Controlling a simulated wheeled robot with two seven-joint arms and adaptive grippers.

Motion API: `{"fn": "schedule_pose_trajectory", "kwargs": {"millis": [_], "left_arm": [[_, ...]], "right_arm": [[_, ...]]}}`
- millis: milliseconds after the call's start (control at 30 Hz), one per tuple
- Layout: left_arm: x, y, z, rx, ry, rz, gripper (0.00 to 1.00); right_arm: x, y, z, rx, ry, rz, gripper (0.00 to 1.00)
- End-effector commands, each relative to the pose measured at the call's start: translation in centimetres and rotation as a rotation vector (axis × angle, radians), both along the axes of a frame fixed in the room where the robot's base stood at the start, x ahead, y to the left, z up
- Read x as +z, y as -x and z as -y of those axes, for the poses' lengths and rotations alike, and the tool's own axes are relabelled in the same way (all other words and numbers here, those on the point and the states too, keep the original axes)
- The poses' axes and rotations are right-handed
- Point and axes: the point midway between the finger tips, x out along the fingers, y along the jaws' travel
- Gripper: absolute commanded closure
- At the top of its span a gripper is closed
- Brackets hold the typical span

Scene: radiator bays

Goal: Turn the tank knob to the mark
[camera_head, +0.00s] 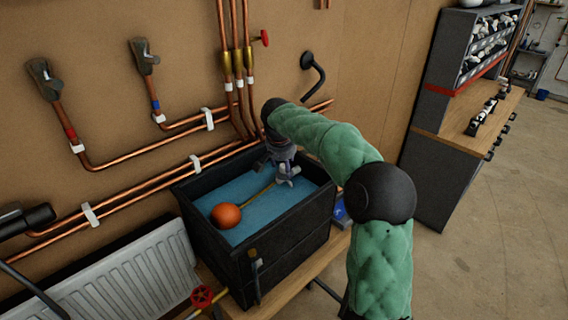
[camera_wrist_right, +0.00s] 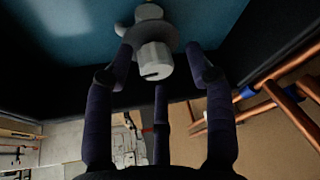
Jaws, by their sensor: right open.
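The black tank (camera_head: 285,245) holds blue water, with an orange float (camera_head: 225,215) on a thin brass rod. The rod runs to a pale grey fitting (camera_head: 288,172) near the tank's back right. My right gripper (camera_head: 279,163) reaches down over this fitting and partly hides it. In the right wrist view a light grey knob (camera_wrist_right: 153,59) with a dark slot-like mark on its lower edge stands among the spread fingers of my right gripper (camera_wrist_right: 156,76). The gripper is open, and gaps show between fingers and knob. I cannot make out a target mark.
Copper pipes (camera_head: 150,186) run along the wall behind the tank. A white radiator (camera_head: 130,280) stands at the left, with a red valve wheel (camera_head: 202,296) in front. A grey shelf unit (camera_head: 450,110) stands right. Open floor (camera_head: 500,220) lies beyond my right arm.

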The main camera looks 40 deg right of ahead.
Motion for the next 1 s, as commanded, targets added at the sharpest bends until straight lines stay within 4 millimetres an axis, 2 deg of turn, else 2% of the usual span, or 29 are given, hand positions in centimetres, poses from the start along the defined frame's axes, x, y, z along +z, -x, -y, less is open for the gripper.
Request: {"fn": "schedule_pose_trajectory", "kwargs": {"millis": [167,500,700,1000], "left_arm": [[0.0,0.0,0.0,0.000,0.000,0.000,0.60],[0.0,0.0,0.0,0.000,0.000,0.000,0.60],[0.0,0.0,0.0,0.000,0.000,0.000,0.60],[0.0,0.0,0.0,0.000,0.000,0.000,0.60]], "right_arm": [[1.2,0.3,-0.4,0.000,-0.001,0.001,0.46],[7.1,1.7,-2.3,0.002,-0.001,0.004,0.46],[9.8,2.4,-3.2,0.002,0.001,0.002,0.46],[11.1,2.8,-3.5,0.001,0.000,0.001,0.46]]}}
